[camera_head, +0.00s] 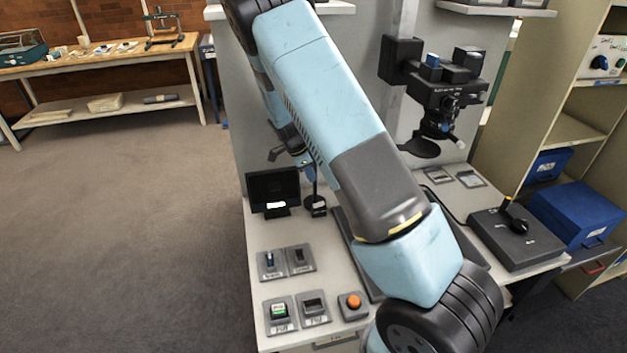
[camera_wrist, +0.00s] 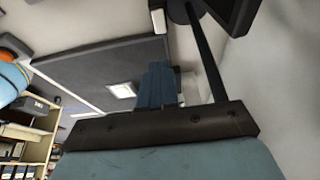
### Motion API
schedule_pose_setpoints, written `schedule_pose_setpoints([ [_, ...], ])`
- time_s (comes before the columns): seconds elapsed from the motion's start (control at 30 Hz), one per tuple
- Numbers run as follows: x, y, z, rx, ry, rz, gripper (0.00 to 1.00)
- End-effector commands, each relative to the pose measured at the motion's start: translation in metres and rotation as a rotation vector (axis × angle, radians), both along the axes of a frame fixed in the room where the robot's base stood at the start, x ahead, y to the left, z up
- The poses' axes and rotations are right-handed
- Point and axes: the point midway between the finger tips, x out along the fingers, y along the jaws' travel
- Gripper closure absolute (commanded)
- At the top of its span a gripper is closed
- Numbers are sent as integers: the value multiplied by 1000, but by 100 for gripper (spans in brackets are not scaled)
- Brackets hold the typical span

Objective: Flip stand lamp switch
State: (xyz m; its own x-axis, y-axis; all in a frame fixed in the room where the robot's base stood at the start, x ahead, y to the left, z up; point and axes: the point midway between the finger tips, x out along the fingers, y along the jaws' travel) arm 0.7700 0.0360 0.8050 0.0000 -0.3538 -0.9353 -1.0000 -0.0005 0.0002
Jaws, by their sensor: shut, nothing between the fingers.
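The stand lamp shows in the head view as a thin dark stem on a small base (camera_head: 317,210), beside the black monitor. A dark shape (camera_head: 275,154) to its upper left looks like its shade. In the wrist view the dark stem (camera_wrist: 205,55) runs down from a round base (camera_wrist: 182,10), with a small pale patch (camera_wrist: 158,20) by the base. My gripper (camera_wrist: 158,67) has its blue fingers together and empty, left of the stem and short of the base. In the head view my arm mostly hides the gripper. I cannot make out the switch itself.
A black monitor (camera_head: 273,191) stands close to the lamp base. Several switch panels (camera_head: 284,262) and an orange button (camera_head: 353,301) lie on the bench front. A camera rig (camera_head: 445,90) hangs at right. A dark board (camera_wrist: 85,68) fills the wrist view's left.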

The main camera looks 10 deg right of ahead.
Motion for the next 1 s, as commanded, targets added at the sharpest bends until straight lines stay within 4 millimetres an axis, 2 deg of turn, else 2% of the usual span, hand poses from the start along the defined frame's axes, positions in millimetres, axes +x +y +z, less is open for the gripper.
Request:
schedule_pose_setpoints([
  [0.4,-1,-27,-70,-1,3,0,100],
  [0.6,-1,-32,-98,0,2,0,100],
  [0.8,0,-34,-113,1,0,0,100],
  [1.0,0,-35,-116,1,0,1,100],
])
